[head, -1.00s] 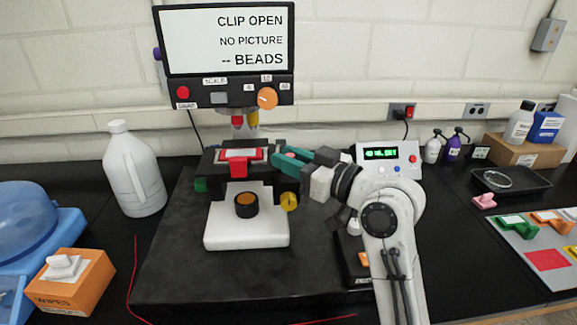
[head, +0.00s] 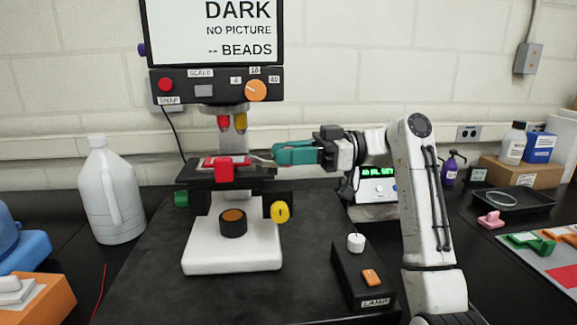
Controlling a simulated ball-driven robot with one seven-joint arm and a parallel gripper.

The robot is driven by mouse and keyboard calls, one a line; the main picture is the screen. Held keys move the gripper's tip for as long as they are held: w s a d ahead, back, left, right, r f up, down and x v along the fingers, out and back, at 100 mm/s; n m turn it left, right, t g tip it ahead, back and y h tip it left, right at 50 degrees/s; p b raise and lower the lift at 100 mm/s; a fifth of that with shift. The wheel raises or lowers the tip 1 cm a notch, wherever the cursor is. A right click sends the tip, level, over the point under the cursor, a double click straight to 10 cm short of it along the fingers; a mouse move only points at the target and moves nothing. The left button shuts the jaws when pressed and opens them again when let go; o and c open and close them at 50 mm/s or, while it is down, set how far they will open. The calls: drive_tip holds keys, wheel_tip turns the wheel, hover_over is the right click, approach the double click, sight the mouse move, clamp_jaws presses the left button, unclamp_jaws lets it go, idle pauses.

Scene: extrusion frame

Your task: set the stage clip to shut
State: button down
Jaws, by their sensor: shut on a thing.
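The microscope stage (head: 200,182) is a black platform bearing a red-framed slide piece with a red block (head: 224,169) at its front. A thin pale lever (head: 262,160), apparently the stage clip's, shows at the stage's right end. My gripper (head: 272,156) has teal fingers and reaches in from the right. Its fingertips are shut at this lever; the exact contact is too small to see. The screen (head: 215,30) reads DARK, NO PICTURE and -- BEADS.
The red and yellow objectives (head: 231,121) hang just above the stage. A yellow knob (head: 280,211) sits below it on the right. A lamp box (head: 362,280) stands at the front right, and a white jug (head: 108,195) at the left.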

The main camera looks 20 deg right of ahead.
drive_tip(key=shift+w+f+n+g, duration=0.1)
drive_tip(key=shift+w+n+g, duration=0.15)
drive_tip(key=shift+n+g, duration=0.35)
drive_tip(key=shift+g+b, duration=0.3)
drive_tip(key=shift+g, duration=0.2)
drive_tip(key=c, duration=1.1)
unclamp_jaws()
drive_tip(key=shift+d, duration=0.15)
drive_tip(key=d, duration=0.3)
drive_tip(key=d+b, duration=0.1)
drive_tip(key=d, duration=0.3)
drive_tip(key=s+d, duration=0.1)
drive_tip(key=d, duration=0.2)
drive_tip(key=shift+d, duration=0.3)
